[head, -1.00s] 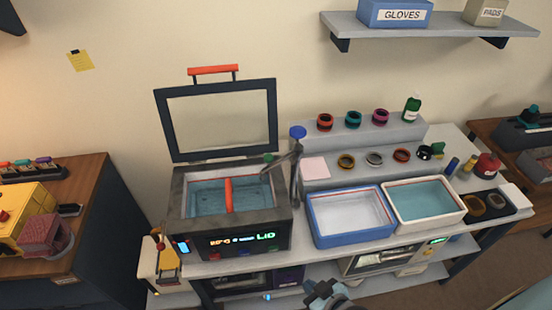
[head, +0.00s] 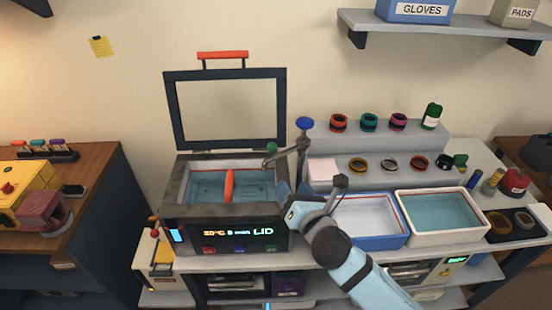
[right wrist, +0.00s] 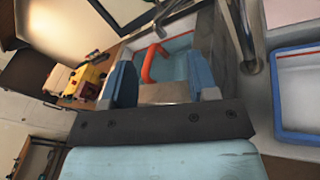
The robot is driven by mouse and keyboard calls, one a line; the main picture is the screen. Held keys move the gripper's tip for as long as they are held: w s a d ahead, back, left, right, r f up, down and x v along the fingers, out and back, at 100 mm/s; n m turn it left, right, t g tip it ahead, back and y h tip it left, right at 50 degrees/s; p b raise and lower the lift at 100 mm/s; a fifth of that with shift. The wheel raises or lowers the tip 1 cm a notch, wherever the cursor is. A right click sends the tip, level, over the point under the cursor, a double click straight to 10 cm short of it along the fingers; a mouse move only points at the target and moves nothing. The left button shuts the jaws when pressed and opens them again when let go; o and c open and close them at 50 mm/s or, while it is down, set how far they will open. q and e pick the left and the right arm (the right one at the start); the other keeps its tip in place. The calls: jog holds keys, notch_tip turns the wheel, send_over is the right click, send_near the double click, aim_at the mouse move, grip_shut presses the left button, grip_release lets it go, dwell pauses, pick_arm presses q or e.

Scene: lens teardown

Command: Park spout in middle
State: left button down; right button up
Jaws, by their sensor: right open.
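The grey metal spout (head: 283,158) reaches left from its post over the right edge of the open cleaner's tank (head: 196,188). A blue knob (head: 304,123) tops the post, and a green knob (head: 271,147) sits near the spout's end. In the right wrist view the post (right wrist: 243,35) stands right of the fingers. My right gripper (head: 288,196) is open and empty at the cleaner's right front, below the spout and apart from it. Its two blue fingers (right wrist: 162,82) point toward the tank and the orange handle (right wrist: 153,62). My left gripper is out of view.
The lid frame (head: 226,112) stands raised behind the tank. Right of the post are a blue tray (head: 385,242), partly hidden by my right arm, and a white tray of liquid (head: 440,240). Several rings stand on the stepped shelf (head: 395,143) behind.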

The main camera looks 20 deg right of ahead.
aim_at(274, 151)
jog(key=w+n, duration=0.1)
jog(key=w, duration=0.3)
jog(key=w+r+n, duration=0.1)
jog(key=w, duration=0.4)
jog(key=w+r+n+p, duration=0.1)
jog(key=w, duration=0.4)
jog(key=shift+w+a+r+t, duration=0.15)
jog(key=shift+w+a+t, duration=0.15)
jog(key=shift+t, duration=0.1)
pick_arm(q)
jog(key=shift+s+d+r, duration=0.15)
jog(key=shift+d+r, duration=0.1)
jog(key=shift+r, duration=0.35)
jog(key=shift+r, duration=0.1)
pick_arm(e)
jog(key=shift+s, duration=0.1)
grip_shut()
